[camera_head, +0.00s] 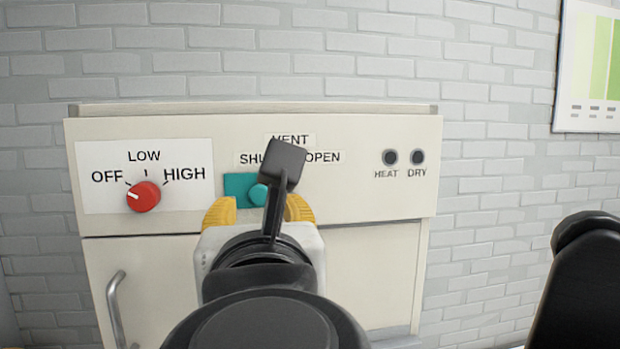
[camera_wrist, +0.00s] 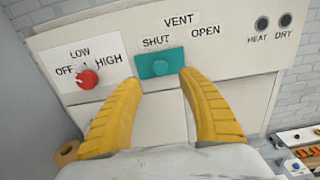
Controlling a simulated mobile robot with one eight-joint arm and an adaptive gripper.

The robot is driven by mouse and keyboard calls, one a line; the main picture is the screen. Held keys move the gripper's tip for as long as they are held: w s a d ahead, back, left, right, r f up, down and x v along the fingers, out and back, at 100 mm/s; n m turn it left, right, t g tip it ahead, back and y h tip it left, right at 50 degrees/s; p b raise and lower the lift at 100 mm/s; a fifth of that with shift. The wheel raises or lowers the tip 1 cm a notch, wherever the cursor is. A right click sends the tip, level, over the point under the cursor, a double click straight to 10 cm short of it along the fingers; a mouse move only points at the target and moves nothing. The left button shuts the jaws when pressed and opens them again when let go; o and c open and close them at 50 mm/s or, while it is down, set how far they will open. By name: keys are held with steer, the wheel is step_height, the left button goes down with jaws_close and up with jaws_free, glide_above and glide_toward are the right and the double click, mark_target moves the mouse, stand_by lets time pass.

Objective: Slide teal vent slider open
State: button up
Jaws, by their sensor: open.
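The teal vent slider (camera_head: 237,185) is on the cream panel (camera_head: 370,190) below the VENT label, partly hidden by my arm in the head view. My gripper (camera_wrist: 161,82) has two yellow fingers, spread apart and empty. The fingertips lie on either side of the slider's lower part in the wrist view; I cannot tell whether they touch it. The fingers also show in the head view (camera_head: 259,210).
A red dial (camera_head: 143,196) points toward OFF at the panel's left. Dark HEAT (camera_head: 390,157) and DRY (camera_head: 418,157) indicators are at the right. A door handle (camera_head: 116,310) juts out at lower left. A tray of small items (camera_wrist: 300,150) lies at lower right.

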mark_target(260, 194)
steer(key=p+x, duration=0.1)
steer(key=x, duration=0.8)
steer(key=shift+w+p, duration=0.1)
steer(key=shift+p, duration=0.25)
jaws_close()
steer(key=shift+d, duration=0.1)
